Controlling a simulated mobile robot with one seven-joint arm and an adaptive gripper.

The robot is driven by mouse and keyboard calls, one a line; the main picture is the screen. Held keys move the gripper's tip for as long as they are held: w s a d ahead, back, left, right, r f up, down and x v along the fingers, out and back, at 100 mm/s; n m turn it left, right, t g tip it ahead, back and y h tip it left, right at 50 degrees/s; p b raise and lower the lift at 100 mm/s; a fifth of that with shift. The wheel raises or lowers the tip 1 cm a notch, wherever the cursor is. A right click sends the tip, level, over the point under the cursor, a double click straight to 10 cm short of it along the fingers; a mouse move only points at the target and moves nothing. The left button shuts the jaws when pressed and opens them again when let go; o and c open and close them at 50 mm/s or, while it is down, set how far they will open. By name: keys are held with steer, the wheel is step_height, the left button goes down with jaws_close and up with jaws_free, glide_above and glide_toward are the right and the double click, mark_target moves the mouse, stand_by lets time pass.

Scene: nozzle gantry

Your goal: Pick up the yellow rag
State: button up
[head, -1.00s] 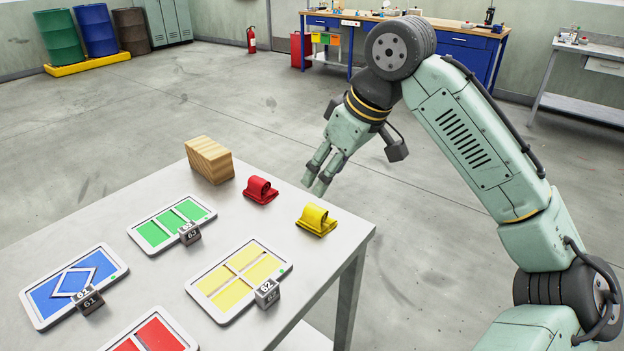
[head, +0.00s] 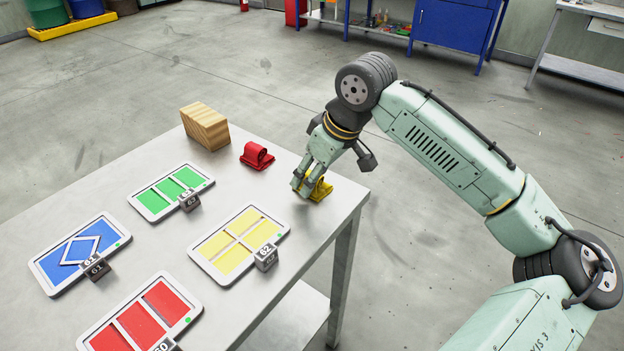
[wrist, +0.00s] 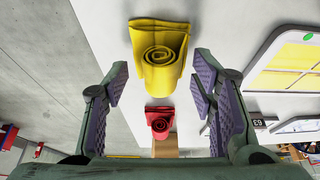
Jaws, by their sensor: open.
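The yellow rag (head: 320,189), a rolled, folded cloth, lies near the right corner of the table (head: 262,300). My gripper (head: 304,189) is right at it in the head view and hides part of it. In the wrist view the yellow rag (wrist: 160,54) shows whole, its rolled end facing me, ahead of and between the two open fingers. The gripper (wrist: 160,92) is empty, with a gap between each finger pad and the rag.
A red rag (head: 257,156) lies behind the yellow one, beside a wooden block (head: 205,126). A tray with yellow panels (head: 239,244) and a number 62 cube (head: 266,257) stand left of the gripper. Green, blue and red trays lie farther left.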

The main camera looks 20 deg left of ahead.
jaws_close()
stand_by(0.7)
